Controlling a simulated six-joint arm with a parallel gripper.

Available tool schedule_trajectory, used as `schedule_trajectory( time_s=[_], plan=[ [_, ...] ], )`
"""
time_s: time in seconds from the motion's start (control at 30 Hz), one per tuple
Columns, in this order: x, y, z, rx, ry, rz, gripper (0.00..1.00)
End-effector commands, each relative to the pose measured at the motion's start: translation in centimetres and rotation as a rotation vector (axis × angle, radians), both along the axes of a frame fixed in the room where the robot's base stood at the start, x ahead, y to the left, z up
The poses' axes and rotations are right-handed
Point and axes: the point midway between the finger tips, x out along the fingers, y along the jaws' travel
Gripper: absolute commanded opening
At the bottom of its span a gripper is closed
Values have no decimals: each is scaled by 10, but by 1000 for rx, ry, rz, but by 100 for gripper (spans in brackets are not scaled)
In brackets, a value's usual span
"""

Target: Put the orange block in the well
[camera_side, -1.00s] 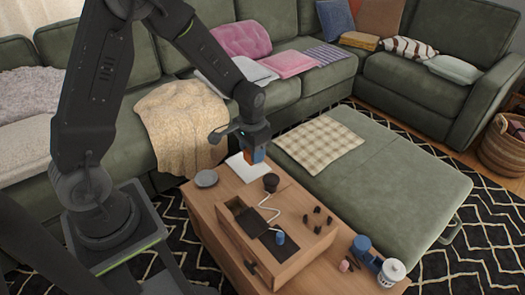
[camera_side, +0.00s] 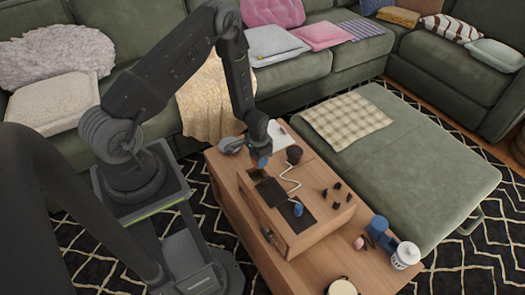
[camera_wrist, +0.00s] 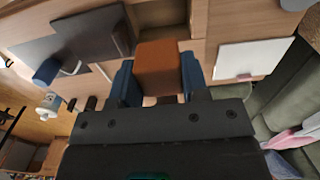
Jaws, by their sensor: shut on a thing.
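The orange block (camera_wrist: 158,68) is between the blue fingers of my gripper (camera_side: 262,162) in the wrist view. My gripper is shut on it; in the side view the block is mostly hidden by the fingers. My gripper is over the far left end of the wooden box (camera_side: 300,240) on the low table. The well (camera_side: 254,174) looks like the recess in the box top beside a dark panel (camera_side: 271,191); my gripper partly covers it. I cannot tell the gap between block and box.
A dark round cup (camera_side: 294,154) stands close right of my gripper. A white bent bar runs to a blue knob (camera_side: 298,208). A white-lidded jar (camera_side: 405,255) stands at the table's right end.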

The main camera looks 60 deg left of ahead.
Motion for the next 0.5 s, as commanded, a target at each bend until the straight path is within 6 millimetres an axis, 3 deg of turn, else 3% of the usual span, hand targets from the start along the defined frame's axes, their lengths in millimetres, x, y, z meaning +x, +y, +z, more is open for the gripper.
schedule_trajectory(
  time_s=[0.5],
  plan=[
    [0, 0, -46, 0, 2, 0, 19]
  ],
)
